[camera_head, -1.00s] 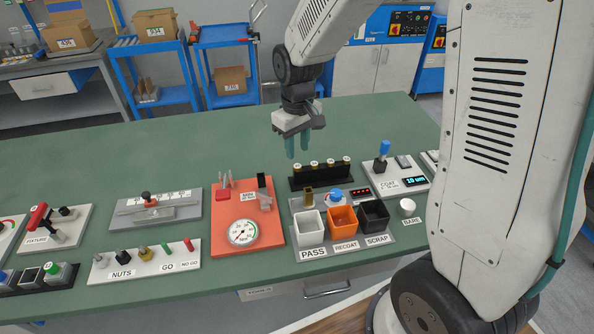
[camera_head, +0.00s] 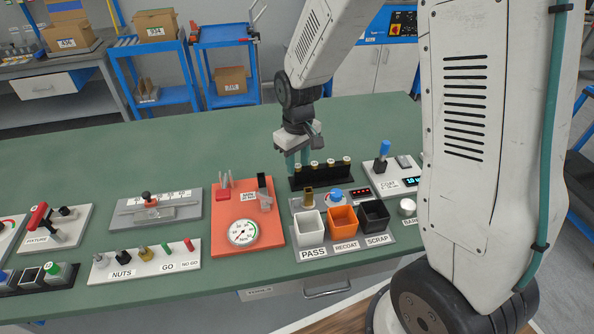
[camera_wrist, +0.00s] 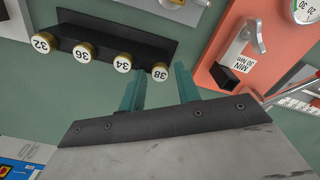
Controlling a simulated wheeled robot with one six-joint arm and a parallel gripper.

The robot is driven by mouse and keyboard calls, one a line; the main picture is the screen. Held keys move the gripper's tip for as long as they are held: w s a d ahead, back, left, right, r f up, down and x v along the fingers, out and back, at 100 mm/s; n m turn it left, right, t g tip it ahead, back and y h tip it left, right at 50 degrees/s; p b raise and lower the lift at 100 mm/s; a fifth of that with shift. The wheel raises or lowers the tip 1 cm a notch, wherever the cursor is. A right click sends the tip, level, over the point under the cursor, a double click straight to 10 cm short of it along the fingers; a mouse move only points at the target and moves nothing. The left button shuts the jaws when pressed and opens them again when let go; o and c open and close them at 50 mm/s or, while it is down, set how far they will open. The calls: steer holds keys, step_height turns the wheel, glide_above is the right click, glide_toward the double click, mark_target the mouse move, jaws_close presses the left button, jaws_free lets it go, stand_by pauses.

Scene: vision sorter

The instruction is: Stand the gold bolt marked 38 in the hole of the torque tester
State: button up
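The gold bolt marked 38 (camera_wrist: 160,72) stands at the end of the black rack (camera_wrist: 115,38) nearest my gripper in the wrist view. In the head view the rack (camera_head: 322,181) holds several gold bolts. My gripper (camera_wrist: 158,84) is open, its two green fingers apart with the 38 bolt's head in line with the gap. Contact with the bolt cannot be made out. In the head view my gripper (camera_head: 298,160) is at the rack's left end. The torque tester is the orange plate (camera_head: 226,217) with a dial (camera_head: 242,233); its black socket also shows in the wrist view (camera_wrist: 228,75).
The bolts marked 34 (camera_wrist: 122,62), 36 (camera_wrist: 83,52) and 32 (camera_wrist: 44,42) stand in the same rack. The white PASS (camera_head: 310,229), orange RECOAT (camera_head: 343,221) and black SCRAP (camera_head: 375,215) bins are in front of it. The green table behind is clear.

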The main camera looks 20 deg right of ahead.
mark_target(297, 166)
steer(key=c, duration=0.7)
steer(key=shift+r, duration=0.15)
steer(key=shift+r, duration=3)
